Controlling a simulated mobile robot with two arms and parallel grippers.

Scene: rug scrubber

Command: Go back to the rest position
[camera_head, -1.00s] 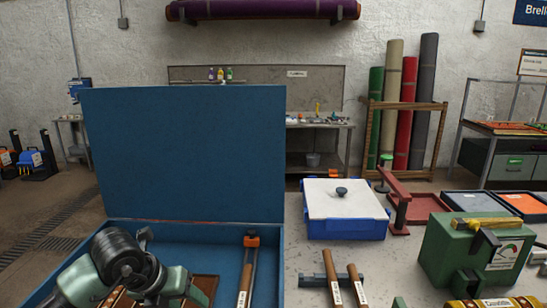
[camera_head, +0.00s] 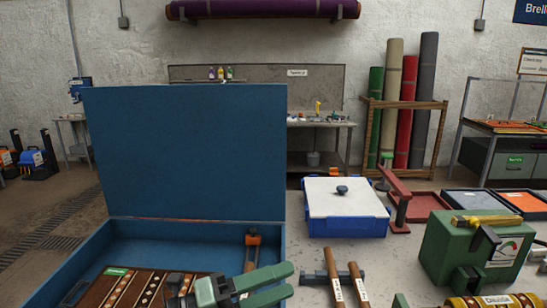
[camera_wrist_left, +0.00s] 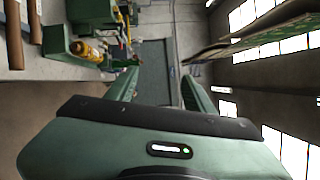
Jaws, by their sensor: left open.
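My left gripper (camera_head: 288,280) is low in the head view, over the front right part of the open blue case (camera_head: 186,152). Its two green fingers point right and stand apart with nothing between them. In the left wrist view, the fingers (camera_wrist_left: 160,84) are also apart and empty. My right gripper does not show in either view.
A dark brown patterned board (camera_head: 125,288) lies in the case beside an orange-and-black tool (camera_head: 251,250). Right of the case are two wooden-handled tools (camera_head: 335,290), a blue box with white lid (camera_head: 345,215) and a green machine (camera_head: 470,250). Rug rolls (camera_head: 405,100) stand behind.

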